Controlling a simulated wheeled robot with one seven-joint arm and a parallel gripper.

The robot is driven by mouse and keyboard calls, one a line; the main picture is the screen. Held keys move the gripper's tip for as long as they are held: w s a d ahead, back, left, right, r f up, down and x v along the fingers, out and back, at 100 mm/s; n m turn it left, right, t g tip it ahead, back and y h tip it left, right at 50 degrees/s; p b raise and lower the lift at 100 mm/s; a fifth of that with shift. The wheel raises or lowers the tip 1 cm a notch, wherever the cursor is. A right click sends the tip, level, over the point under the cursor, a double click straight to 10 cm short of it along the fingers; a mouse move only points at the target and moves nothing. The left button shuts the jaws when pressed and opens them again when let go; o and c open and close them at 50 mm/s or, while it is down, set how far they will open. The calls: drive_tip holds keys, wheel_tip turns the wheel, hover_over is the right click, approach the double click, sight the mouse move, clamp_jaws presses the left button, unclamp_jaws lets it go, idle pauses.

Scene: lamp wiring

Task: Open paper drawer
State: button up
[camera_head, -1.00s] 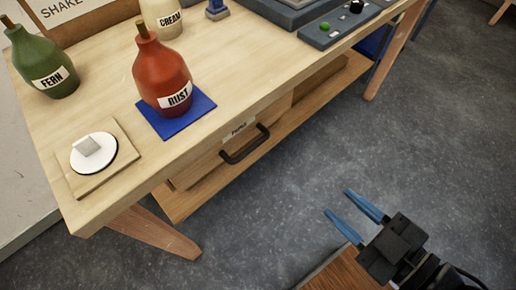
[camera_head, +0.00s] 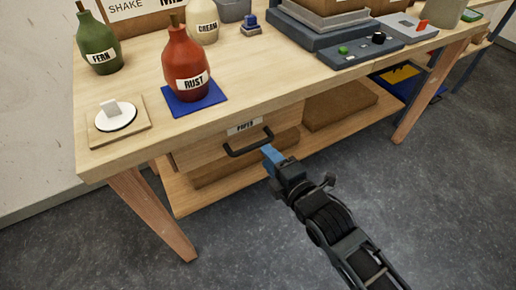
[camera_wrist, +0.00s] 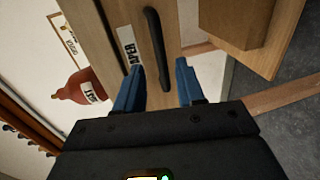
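The paper drawer (camera_head: 215,150) is under the workbench top, with a "PAPER" label and a black bar handle (camera_head: 248,143). It looks shut. My gripper (camera_head: 270,155) is just in front of the handle's right part in the head view. In the wrist view my gripper (camera_wrist: 160,85) is open, with one blue finger on each side of the handle (camera_wrist: 157,48). The handle's near end reaches between the fingertips, and a gap shows on both sides. Whether a fingertip touches it cannot be told.
A rust bottle (camera_head: 186,68) stands on a blue mat (camera_head: 215,100) on the bench (camera_head: 140,140). A switch plate (camera_head: 135,130) is at the front left corner. A cardboard box (camera_head: 340,105) sits on the lower shelf, right of the drawer. The floor in front is clear.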

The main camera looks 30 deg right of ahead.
sight(257, 143)
drive_tip(key=shift+x, duration=3.6)
drive_tip(key=shift+c, duration=0.2)
clamp_jaws()
